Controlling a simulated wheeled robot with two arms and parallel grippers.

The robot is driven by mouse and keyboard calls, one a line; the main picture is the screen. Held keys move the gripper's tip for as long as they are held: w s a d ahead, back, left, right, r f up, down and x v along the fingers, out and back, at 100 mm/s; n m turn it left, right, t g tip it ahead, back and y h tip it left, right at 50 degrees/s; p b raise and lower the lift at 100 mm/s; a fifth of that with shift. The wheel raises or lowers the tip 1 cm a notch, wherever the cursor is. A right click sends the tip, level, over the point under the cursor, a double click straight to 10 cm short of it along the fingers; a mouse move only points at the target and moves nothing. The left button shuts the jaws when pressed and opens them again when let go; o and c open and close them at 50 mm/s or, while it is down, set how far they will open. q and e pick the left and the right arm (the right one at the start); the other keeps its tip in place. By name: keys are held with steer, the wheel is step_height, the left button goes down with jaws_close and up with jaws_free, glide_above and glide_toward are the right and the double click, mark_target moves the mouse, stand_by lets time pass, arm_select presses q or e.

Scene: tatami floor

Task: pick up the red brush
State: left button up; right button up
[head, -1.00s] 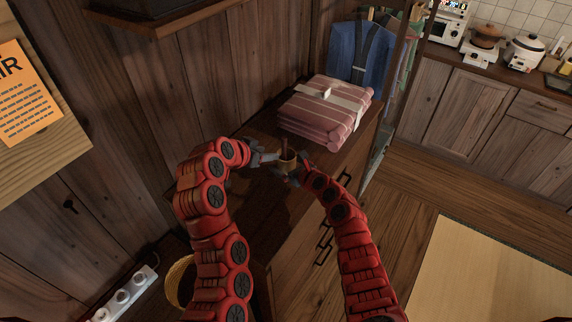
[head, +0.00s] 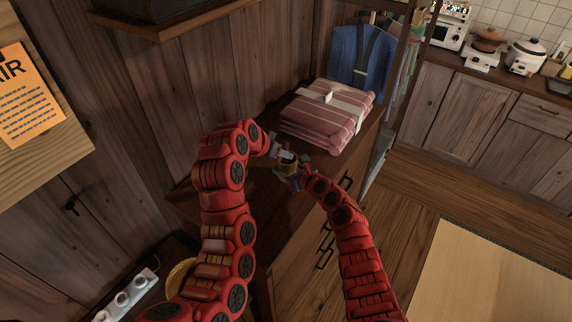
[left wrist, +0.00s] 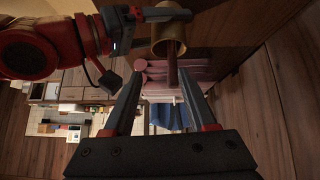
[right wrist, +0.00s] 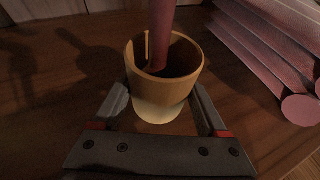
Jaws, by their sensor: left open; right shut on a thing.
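The red brush (right wrist: 161,35) stands with its dark red handle up in a tan cup (right wrist: 141,87). My right gripper (right wrist: 160,98) is shut on the cup, one finger on each side. My left gripper (left wrist: 160,76) is open; in the left wrist view the brush handle (left wrist: 172,72) shows between its fingers, close to the right one. I cannot tell if they touch. In the head view my left gripper (head: 280,151) is at the cup's top (head: 287,160) and hides most of the brush; my right gripper (head: 290,174) is below it.
A stack of folded pink striped cloth (head: 326,115) lies on the wooden cabinet top just behind the cup. Blue clothing (head: 362,57) hangs beyond it. A wooden wall (head: 260,60) runs along the left. A power strip (head: 126,297) is at lower left.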

mark_target(285, 146)
arm_select(q)
step_height(285, 146, up, 5)
steer(key=w+d+n+g+y, duration=0.1)
steer(key=w+n+g+y, duration=0.1)
steer(key=n+y, duration=0.2)
steer(key=x, duration=1.1)
steer(key=shift+d+f, duration=0.1)
steer(key=shift+f, duration=0.15)
jaws_close()
stand_by(1.2)
